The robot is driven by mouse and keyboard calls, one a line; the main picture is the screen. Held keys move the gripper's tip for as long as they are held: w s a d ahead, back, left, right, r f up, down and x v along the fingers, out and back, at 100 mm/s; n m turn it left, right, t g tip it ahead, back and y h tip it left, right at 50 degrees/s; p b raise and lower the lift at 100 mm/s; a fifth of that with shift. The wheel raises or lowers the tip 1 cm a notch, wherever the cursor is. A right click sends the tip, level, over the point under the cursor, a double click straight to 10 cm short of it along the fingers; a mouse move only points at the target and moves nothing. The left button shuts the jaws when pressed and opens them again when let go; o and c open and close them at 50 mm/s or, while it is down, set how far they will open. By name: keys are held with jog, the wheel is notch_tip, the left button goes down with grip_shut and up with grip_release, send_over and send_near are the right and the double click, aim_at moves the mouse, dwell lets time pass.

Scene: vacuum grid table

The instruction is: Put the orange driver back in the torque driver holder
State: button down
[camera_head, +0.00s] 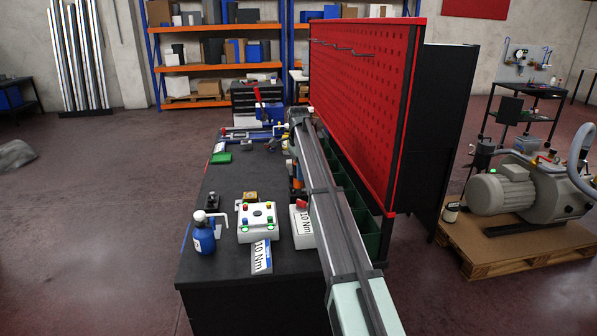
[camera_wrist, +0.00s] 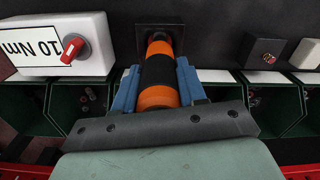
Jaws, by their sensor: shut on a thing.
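The orange driver (camera_wrist: 158,75), with a black band around its middle, is between the blue fingers of my gripper (camera_wrist: 157,84) in the wrist view. My gripper is shut on it. The far end of the driver meets a dark square piece (camera_wrist: 160,38), which looks like the torque driver holder. I cannot tell whether the driver sits inside it or only in front of it. In the head view a small orange part of the driver (camera_head: 297,183) shows just left of my arm, which hides most of that area.
A white box marked 10 Nm with a red knob (camera_wrist: 65,46) stands left of the driver; green bins (camera_wrist: 270,108) line the near side. A button box (camera_head: 257,221) and blue bottle (camera_head: 203,236) stand on the dark table (camera_head: 225,270). A red pegboard (camera_head: 362,90) rises to the right.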

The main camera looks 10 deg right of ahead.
dwell(0.3)
jog(key=c, duration=0.6)
grip_release()
jog(key=shift+f, duration=0.1)
jog(key=shift+c, duration=0.2)
notch_tip(320, 180, up, 12)
jog(key=shift+r, duration=0.15)
